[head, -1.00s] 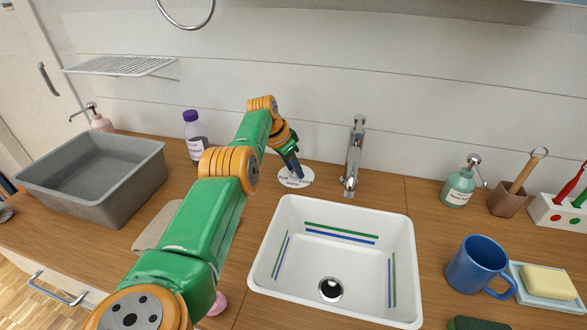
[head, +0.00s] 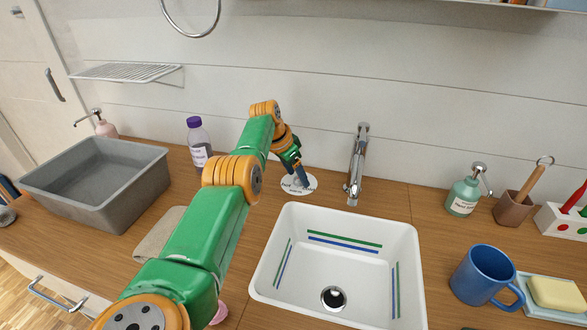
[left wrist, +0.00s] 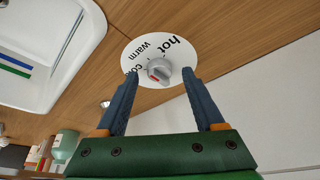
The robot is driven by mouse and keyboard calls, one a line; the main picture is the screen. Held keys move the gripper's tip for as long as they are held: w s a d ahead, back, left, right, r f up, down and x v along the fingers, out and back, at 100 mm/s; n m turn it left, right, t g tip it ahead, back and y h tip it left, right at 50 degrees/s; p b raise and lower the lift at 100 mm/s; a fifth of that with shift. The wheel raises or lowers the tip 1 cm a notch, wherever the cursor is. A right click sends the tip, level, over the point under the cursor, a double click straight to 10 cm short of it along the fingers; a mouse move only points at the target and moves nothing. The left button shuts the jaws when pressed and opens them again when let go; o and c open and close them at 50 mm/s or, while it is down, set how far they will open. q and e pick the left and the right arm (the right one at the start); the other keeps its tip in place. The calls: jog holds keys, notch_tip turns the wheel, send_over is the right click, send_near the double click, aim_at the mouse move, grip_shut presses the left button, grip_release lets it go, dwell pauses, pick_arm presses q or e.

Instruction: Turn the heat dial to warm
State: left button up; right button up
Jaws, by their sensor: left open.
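The heat dial is a grey knob (left wrist: 159,70) with a red mark, on a round white plate (left wrist: 173,48) printed "hot", "warm" and a partly hidden word starting "co". The red mark lies on the knob's side toward that partly hidden word. In the head view the plate (head: 310,185) lies on the counter left of the tap, and my gripper hides the knob. My left gripper (head: 297,181) points down over it. In the left wrist view my left gripper (left wrist: 159,73) is open, with the knob between its fingertips and a gap on each side. My right gripper is not in view.
A chrome tap (head: 356,165) stands right of the plate, behind a white sink (head: 283,235). A bottle with a purple cap (head: 197,143) and a grey basin (head: 145,185) are to the left. A blue mug (head: 478,274) and soap dispenser (head: 463,196) are right.

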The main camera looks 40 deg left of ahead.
pick_arm(q)
jog(key=v, duration=0.6)
jog(key=shift+s+r+b, duration=0.2)
jog(key=shift+r+b, duration=0.1)
jog(key=shift+b, duration=0.15)
